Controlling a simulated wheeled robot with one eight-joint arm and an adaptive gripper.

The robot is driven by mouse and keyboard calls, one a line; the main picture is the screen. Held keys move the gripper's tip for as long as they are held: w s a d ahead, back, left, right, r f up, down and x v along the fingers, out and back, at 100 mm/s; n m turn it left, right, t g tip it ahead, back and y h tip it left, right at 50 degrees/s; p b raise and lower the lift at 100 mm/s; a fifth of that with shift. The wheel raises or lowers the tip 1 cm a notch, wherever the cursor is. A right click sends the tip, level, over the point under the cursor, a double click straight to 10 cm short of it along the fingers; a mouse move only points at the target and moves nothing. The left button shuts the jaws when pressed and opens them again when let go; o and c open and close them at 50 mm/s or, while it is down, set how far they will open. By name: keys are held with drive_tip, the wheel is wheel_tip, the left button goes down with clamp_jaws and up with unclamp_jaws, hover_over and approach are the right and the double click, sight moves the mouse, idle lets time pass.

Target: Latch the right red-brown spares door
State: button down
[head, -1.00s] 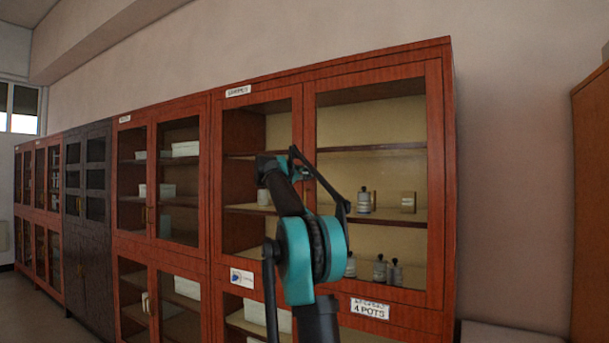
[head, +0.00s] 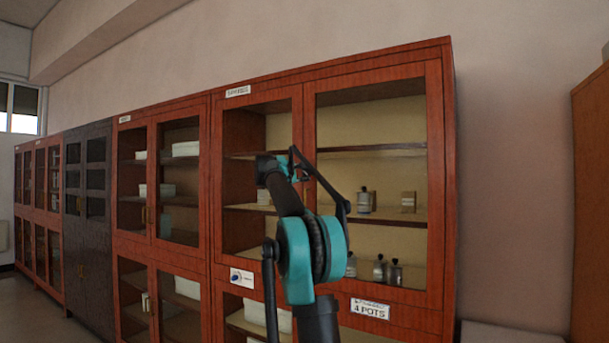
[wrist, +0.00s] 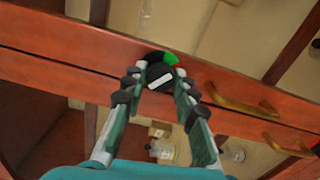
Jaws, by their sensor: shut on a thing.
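The right red-brown spares door (head: 434,190) is a glazed door in the upper part of the cabinet and looks flush with its frame. The label above the cabinet (head: 237,91) is too blurred to read surely. In the wrist view, a round black latch knob (wrist: 157,60) with a pale bar and a green and red mark sits on the red-brown wood. My gripper (wrist: 160,82) is shut on the knob's pale bar, one finger on each side. In the head view my gripper (head: 284,166) is at the meeting stiles of the two doors, and my arm hides the knob.
Two brass handles (wrist: 245,102) lie along the stiles to the right of my gripper in the wrist view. Bottles (head: 380,268) and boxes stand on shelves behind the glass. More cabinets (head: 88,220) line the wall leftward; a brown wooden piece (head: 591,200) stands at right.

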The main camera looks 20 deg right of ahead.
drive_tip(key=m, duration=0.5)
drive_tip(key=shift+m, duration=2.6)
drive_tip(key=c, duration=1.2)
unclamp_jaws()
drive_tip(key=v, duration=1.2)
